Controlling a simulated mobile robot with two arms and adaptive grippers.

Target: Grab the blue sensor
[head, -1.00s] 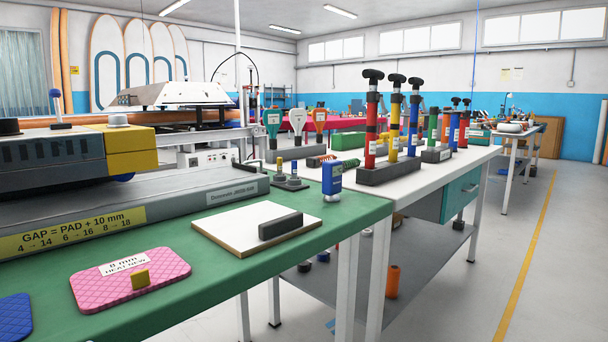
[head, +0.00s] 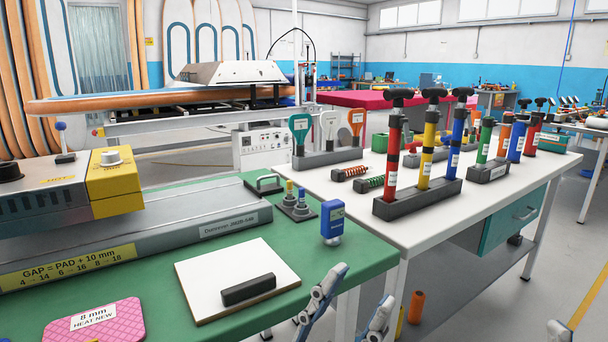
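The blue sensor (head: 333,220) is a small upright blue box with a display on its upper face and a pale metal foot. It stands near the right edge of the green table (head: 150,248). My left gripper (head: 352,292) is at the lower middle of the head view, below and nearer than the sensor. Its two fingers are spread wide apart with nothing between them, and it does not touch the sensor. Only a small tip of what looks like my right gripper (head: 558,331) shows at the bottom right edge; the rest is out of frame.
Left of the sensor stand small knobbed pieces (head: 298,208) on a dark base. A white board (head: 215,268) with a dark block (head: 248,289) lies in front. A pink pad (head: 92,322) is further left. The white table (head: 345,214) with pumps (head: 393,150) stands behind to the right.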

